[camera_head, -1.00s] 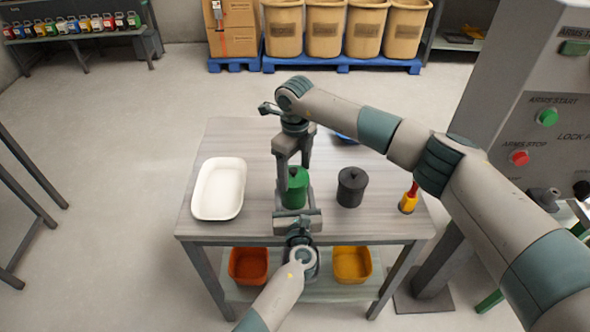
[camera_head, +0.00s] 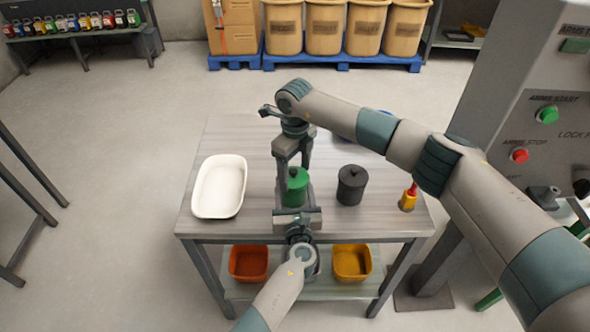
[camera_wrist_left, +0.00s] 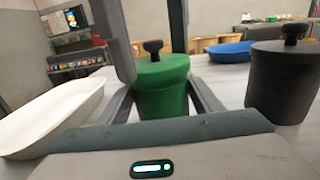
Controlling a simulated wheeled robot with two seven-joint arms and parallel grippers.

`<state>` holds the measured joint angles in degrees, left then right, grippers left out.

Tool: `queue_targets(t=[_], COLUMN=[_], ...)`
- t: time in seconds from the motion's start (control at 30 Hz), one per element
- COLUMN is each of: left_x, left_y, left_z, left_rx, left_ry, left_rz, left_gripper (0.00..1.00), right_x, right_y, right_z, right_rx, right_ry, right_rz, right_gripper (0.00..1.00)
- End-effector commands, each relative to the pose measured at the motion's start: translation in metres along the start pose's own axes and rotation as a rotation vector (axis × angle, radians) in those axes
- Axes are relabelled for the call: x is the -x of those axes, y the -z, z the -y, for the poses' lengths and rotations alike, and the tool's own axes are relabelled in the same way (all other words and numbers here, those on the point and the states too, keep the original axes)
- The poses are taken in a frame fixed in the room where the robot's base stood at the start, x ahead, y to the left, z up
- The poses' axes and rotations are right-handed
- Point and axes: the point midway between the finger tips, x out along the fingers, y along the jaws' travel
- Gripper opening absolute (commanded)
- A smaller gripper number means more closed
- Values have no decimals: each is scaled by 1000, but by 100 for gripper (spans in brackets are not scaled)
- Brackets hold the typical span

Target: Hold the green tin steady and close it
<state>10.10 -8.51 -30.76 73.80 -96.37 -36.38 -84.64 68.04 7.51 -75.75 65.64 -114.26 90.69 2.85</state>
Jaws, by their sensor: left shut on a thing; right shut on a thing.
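The green tin (camera_head: 295,199) stands upright near the middle of the table; it also shows in the left wrist view (camera_wrist_left: 162,102). Its green lid (camera_wrist_left: 163,69) with a dark knob sits on top and looks level; I cannot tell whether it is fully pressed down. My left gripper (camera_head: 295,193), reaching in from the front, is shut on the tin's body, one finger on each side. My right gripper (camera_head: 294,178) points down from above and is shut on the lid, its fingers flanking it. The right fingers partly hide the tin in the head view.
A white tray (camera_head: 198,204) lies left of the tin. A dark lidded tin (camera_head: 351,188) stands close on the right. A yellow holder (camera_head: 407,202) with a red-handled item is at the right edge. A blue item (camera_wrist_left: 232,52) is at the back. Table (camera_head: 250,222) is clear at the front left.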

Motion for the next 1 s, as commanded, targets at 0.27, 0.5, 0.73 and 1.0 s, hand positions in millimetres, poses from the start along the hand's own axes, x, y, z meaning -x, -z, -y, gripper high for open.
queue_targets(t=[0.27,0.5,0.73,1.0], left_x=[0,0,0,0], left_y=[0,0,0,0], left_z=[0,0,0,0], left_rx=[0,0,0,0], left_ry=[0,0,0,0], left_rz=[-1,0,-1,-1], left_gripper=[19,19,19,19], right_x=[0,3,22,68], right_y=[0,0,-1,-1], right_z=[0,0,1,1], right_rx=[0,1,0,1], right_ry=[0,1,2,3], right_rz=[0,1,2,3], right_gripper=[89,89,89,89])
